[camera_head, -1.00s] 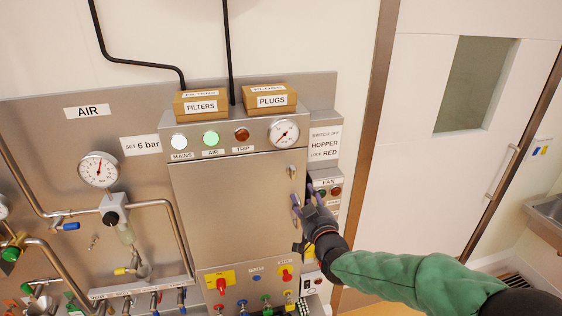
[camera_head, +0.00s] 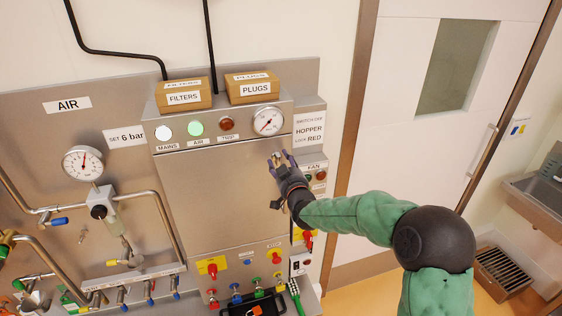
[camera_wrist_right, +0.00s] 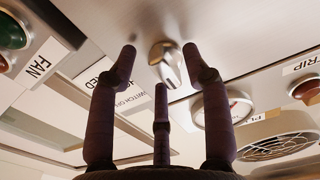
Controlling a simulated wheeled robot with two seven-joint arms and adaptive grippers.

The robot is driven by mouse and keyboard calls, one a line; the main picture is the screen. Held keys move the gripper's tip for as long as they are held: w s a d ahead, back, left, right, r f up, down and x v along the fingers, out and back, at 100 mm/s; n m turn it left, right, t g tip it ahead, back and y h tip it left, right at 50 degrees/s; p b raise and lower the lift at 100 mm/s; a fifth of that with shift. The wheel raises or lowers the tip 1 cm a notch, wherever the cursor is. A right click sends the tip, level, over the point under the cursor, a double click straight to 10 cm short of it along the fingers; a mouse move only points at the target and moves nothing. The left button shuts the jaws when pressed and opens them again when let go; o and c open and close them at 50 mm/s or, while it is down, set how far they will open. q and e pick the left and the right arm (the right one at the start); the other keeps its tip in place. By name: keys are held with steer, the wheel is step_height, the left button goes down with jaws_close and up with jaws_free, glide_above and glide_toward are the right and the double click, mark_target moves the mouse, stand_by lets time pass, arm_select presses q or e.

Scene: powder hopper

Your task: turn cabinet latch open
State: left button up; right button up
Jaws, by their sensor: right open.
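The cabinet's plain metal door (camera_head: 215,205) is closed flat in the middle of the head view. Its small silver latch (camera_wrist_right: 167,66) shows in the wrist view, between and beyond the fingertips. In the head view the latch is mostly hidden by my gripper at the door's upper right. My right gripper (camera_head: 283,159) is open, with its purple fingers pointing at the latch. In the wrist view the outer fingers (camera_wrist_right: 160,52) lie on either side of the latch, with a third finger below; whether they touch it I cannot tell. My left gripper is not in view.
FILTERS (camera_head: 184,97) and PLUGS (camera_head: 254,88) boxes sit on top of the cabinet. A gauge (camera_head: 268,121) and lamps are above the door. Red switches (camera_head: 213,269) and several valves lie below it. The FAN buttons (camera_head: 320,175) are close to the right of my gripper.

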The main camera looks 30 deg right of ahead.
steer(key=shift+w, duration=0.15)
jaws_close()
steer(key=m+b, duration=0.2)
steer(key=b, duration=0.2)
steer(key=m+b, duration=0.2)
steer(key=b, duration=0.2)
steer(key=m+b, duration=0.2)
steer(key=b, duration=0.2)
steer(key=shift+f, duration=0.35)
steer(key=m+b, duration=0.3)
steer(key=b, duration=0.1)
steer(key=m+b, duration=0.3)
steer(key=b, duration=0.1)
steer(key=shift+a+r+m, duration=0.1)
steer(key=shift+a+m, duration=0.1)
steer(key=shift+m, duration=0.2)
steer(key=shift+m+b, duration=0.8)
steer(key=shift+m, duration=0.4)
steer(key=shift+a+r+m+b, duration=0.15)
steer(key=shift+m+b, duration=0.45)
steer(key=shift+m, duration=0.9)
